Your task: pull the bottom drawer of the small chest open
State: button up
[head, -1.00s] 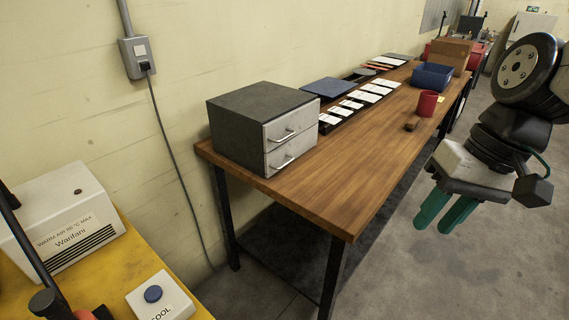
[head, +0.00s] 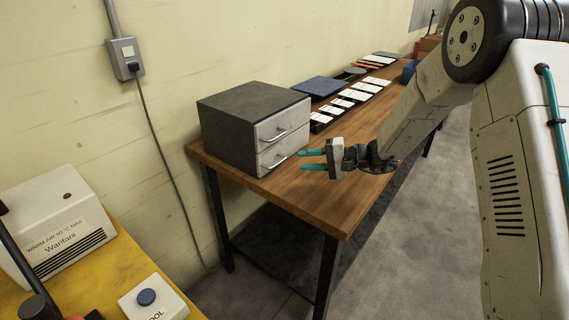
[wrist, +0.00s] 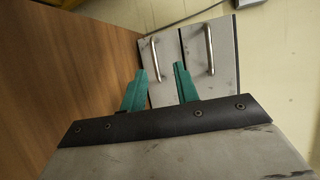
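The small chest (head: 225,125) has a dark grey body and two light grey drawers, both shut. The bottom drawer (head: 268,163) has a silver bar handle (head: 275,162); in the wrist view, turned sideways, this handle (wrist: 155,58) is the left one, beside the wood. The top drawer's handle (head: 274,136) is the right one in that view (wrist: 209,50). My gripper (head: 301,160) is open and empty, its green fingers pointing at the bottom drawer front. In the wrist view its fingertips (wrist: 160,68) lie either side of the bottom handle in the picture, seemingly short of it.
The chest stands at the near left end of a wooden bench (head: 325,197). Black trays with white cards (head: 340,103) and a blue mat (head: 317,86) lie behind it. A yellow table (head: 85,270) with a white box (head: 55,225) is at the lower left.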

jog(key=shift+w+f+t, duration=0.3)
jog(key=shift+w+f, duration=0.2)
jog(key=shift+f, duration=0.2)
jog(key=shift+w+a+f+m, duration=0.1)
jog(key=shift+w+f+m, duration=0.1)
jog(key=shift+f+m, duration=0.1)
jog(key=x, duration=0.7)
jog(key=shift+w+a+r, duration=0.1)
jog(key=shift+a, duration=0.15)
grip_shut()
